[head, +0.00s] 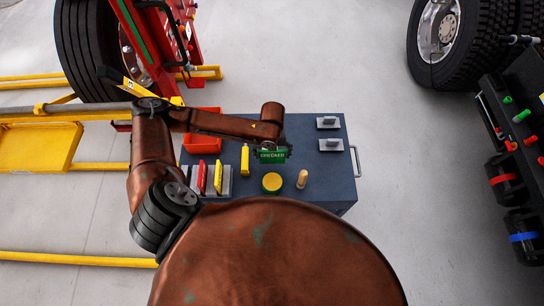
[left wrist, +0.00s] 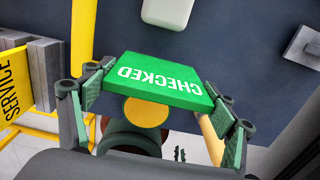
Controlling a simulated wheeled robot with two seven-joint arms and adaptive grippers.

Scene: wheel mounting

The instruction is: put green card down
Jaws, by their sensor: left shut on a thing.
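The green card (head: 272,156) with the white word CHECKED is held above the dark blue cart top (head: 325,180) in the head view. My left gripper (left wrist: 159,90) is shut on the card, with a finger at each end of it in the left wrist view. The card (left wrist: 160,79) looks upside down there. Whether its lower edge touches the cart top cannot be told. My right gripper is not in view.
On the cart stand a yellow block (head: 245,159), a round yellow-topped item (head: 272,182), a wooden peg (head: 302,179), an orange bin (head: 201,140) and two grey holders (head: 330,144) at the right. Red and yellow cards (head: 218,176) stand in a rack at the left.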

